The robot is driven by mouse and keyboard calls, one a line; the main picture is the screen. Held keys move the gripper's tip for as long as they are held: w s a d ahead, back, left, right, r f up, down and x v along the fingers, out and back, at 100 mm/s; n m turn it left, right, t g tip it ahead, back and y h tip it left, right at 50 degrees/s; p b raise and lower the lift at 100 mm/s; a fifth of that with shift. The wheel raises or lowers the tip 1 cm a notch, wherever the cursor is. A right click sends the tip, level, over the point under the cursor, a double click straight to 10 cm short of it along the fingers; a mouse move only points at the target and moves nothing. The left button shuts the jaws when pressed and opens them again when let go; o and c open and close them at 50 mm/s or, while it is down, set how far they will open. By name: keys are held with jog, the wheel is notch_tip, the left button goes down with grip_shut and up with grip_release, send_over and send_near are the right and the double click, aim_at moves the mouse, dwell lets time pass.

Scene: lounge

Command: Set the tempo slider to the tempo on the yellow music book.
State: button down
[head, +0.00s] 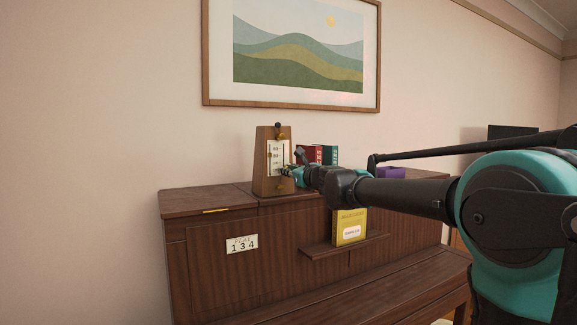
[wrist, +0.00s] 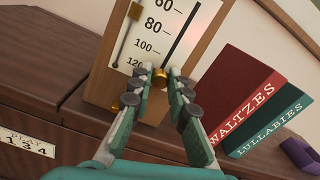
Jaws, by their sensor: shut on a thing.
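A wooden metronome (head: 262,160) stands on top of the piano. Its white scale (wrist: 150,30) shows 60, 80, 100 and 120 from top to bottom in the wrist view. A dark line (wrist: 183,38) runs to the right of the numbers, and a thin rod with a brass piece (wrist: 135,11) is to their left. My gripper (wrist: 161,74) is shut on a brass knob (wrist: 160,82) at the dark line's lower end, around the 100 to 120 level. The yellow music book (head: 350,226) stands on the piano's ledge; its label is too small to read.
A red WALTZES book (wrist: 235,95) and a green LULLABIES book (wrist: 270,122) stand right of the metronome, close to my gripper. A purple object (head: 391,172) is further right. A PLAY 134 sign (head: 242,244) is on the piano front (head: 200,275).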

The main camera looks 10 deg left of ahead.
jog(key=shift+s+f, duration=0.1)
jog(key=shift+f, duration=0.35)
jog(key=c, duration=1.4)
grip_release()
jog(key=shift+c, duration=0.2)
jog(key=v, duration=1.2)
